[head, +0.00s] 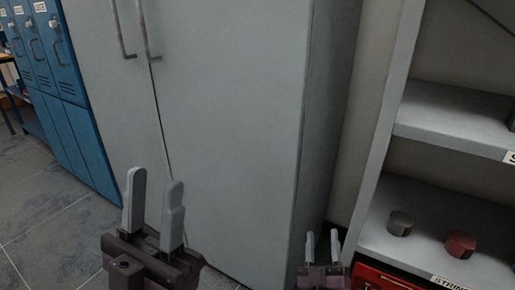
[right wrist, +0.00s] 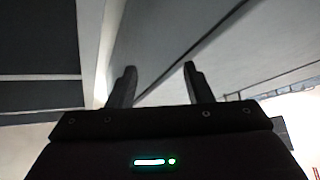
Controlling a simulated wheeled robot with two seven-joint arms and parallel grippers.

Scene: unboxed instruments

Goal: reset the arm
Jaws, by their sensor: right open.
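My left gripper (head: 156,180) stands upright at the lower middle-left of the head view, in front of the grey cabinet. Its two pale fingers are apart with nothing between them. My right gripper (head: 322,236) is lower and further right in the head view, near the foot of the cabinet and beside the shelf unit. Its fingers are apart and empty. They also show in the right wrist view (right wrist: 160,70), spread with a pale surface behind them. Most of both arms is out of view.
A tall grey cabinet (head: 230,110) with two handles fills the middle. Blue lockers (head: 62,90) stand at the left. A shelf unit (head: 430,215) at the right holds a grey cylinder (head: 400,223) and a red one (head: 461,244). Tiled floor (head: 50,240) is clear at lower left.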

